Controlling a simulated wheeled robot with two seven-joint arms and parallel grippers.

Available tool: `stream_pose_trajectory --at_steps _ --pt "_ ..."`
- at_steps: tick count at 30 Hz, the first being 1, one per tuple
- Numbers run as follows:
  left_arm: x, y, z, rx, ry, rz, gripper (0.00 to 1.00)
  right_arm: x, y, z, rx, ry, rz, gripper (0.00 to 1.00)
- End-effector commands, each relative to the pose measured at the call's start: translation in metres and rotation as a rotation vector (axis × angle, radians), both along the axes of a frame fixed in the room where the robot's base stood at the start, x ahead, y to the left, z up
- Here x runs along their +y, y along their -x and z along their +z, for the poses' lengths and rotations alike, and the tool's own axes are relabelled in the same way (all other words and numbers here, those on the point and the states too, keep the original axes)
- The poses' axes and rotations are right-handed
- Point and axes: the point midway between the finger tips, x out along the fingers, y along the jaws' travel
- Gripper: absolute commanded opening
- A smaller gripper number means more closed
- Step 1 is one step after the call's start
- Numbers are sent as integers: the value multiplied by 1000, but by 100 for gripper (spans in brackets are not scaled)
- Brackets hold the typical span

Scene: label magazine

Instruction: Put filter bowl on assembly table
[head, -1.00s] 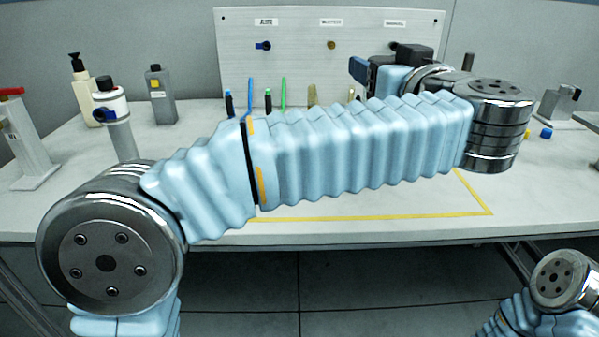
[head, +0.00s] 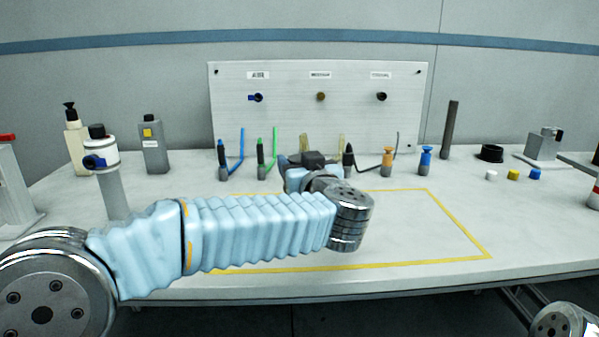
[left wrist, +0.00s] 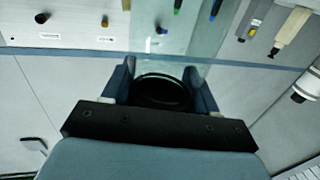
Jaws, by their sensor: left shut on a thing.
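My left gripper (head: 302,162) is over the back part of the assembly table (head: 425,232), in front of the upright panel. In the left wrist view the gripper (left wrist: 163,82) is shut on the filter bowl (left wrist: 165,50), a clear see-through cylinder with a dark round rim (left wrist: 162,92) between the two fingers. The bowl is hard to make out in the head view, where the gripper and wrist cover it. I cannot tell whether it touches the table. My right gripper is out of view.
A yellow outline (head: 455,222) marks a mostly clear area. Behind it stand several small fittings, including an orange one (head: 388,158) and a blue one (head: 426,158). A black ring (head: 490,153) lies at right. A white-topped filter post (head: 103,156) and bottles stand at left.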

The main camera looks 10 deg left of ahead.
Motion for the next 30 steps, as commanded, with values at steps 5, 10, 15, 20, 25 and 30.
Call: stream_pose_trajectory --at_steps 5,10,15,20,25,30 --pt "0 0 -13 -1 0 1 8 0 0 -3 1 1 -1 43" --pt "0 1 -12 -2 1 1 8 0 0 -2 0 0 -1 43" --pt "0 1 -15 -1 0 1 63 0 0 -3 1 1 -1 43" --pt "0 0 -15 0 1 0 84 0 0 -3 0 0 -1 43" --pt "0 0 -15 -1 0 0 84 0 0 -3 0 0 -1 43" --pt "-2 3 -12 -2 1 -1 84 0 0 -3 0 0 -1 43"
